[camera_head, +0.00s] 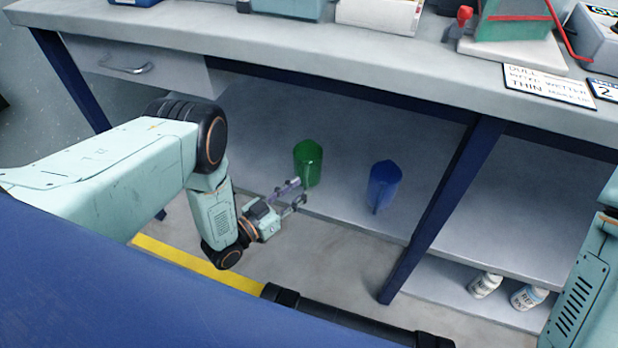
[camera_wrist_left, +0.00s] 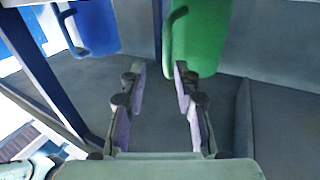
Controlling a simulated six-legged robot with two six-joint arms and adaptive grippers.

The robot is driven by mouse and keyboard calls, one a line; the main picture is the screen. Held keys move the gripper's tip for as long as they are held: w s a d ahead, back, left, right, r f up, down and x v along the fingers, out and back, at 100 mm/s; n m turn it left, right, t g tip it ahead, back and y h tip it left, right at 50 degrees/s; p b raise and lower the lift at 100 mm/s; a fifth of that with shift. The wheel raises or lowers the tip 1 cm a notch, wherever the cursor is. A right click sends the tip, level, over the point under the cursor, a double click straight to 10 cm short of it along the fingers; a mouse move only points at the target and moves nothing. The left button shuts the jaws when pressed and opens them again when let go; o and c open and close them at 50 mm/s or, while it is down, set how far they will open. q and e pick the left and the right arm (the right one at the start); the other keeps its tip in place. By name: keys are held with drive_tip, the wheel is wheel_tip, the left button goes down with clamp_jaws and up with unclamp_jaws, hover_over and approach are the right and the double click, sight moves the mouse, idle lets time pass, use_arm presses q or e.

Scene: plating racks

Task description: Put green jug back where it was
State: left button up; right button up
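The green jug (camera_head: 308,160) stands on the grey shelf under the bench, near its front edge. My left gripper (camera_head: 297,190) is just in front of it, open, with nothing held. In the left wrist view the green jug (camera_wrist_left: 205,35) is beyond the fingertips of the gripper (camera_wrist_left: 158,72). Its handle is near the line of the right-hand finger; I cannot tell whether that finger touches it. The blue jug (camera_head: 384,183) stands to the right on the same shelf; it also shows in the left wrist view (camera_wrist_left: 97,28). My right gripper is out of view.
A dark blue bench leg (camera_head: 440,210) stands right of the blue jug. Two white bottles (camera_head: 485,285) are on a lower shelf. The shelf (camera_head: 250,120) is clear behind the jugs. The benchtop (camera_head: 250,45) overhangs it, with a drawer (camera_head: 135,68) at left.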

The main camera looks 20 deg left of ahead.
use_arm(q)
drive_tip(key=s+a+f+n+g+y+p, duration=0.1)
drive_tip(key=s+f+n+g+y, duration=0.2)
drive_tip(key=s, duration=0.4)
drive_tip(key=s+f+n+g+y+p, duration=0.1)
drive_tip(key=s+g+y, duration=0.2)
drive_tip(key=s+g, duration=0.35)
drive_tip(key=s+a+r+n+g+y, duration=0.1)
drive_tip(key=s+r+g, duration=0.1)
drive_tip(key=s, duration=0.7)
drive_tip(key=s+a+r+n+g+y, duration=0.1)
drive_tip(key=s+r+g, duration=0.2)
drive_tip(key=s, duration=0.7)
drive_tip(key=shift+a+r+g+y, duration=0.15)
drive_tip(key=shift+g+y, duration=0.15)
drive_tip(key=shift+g, duration=0.45)
drive_tip(key=shift+s, duration=0.1)
wheel_tip(320, 180, up, 6)
drive_tip(key=p, duration=0.5)
drive_tip(key=shift+r+p, duration=0.15)
drive_tip(key=shift+p, duration=0.25)
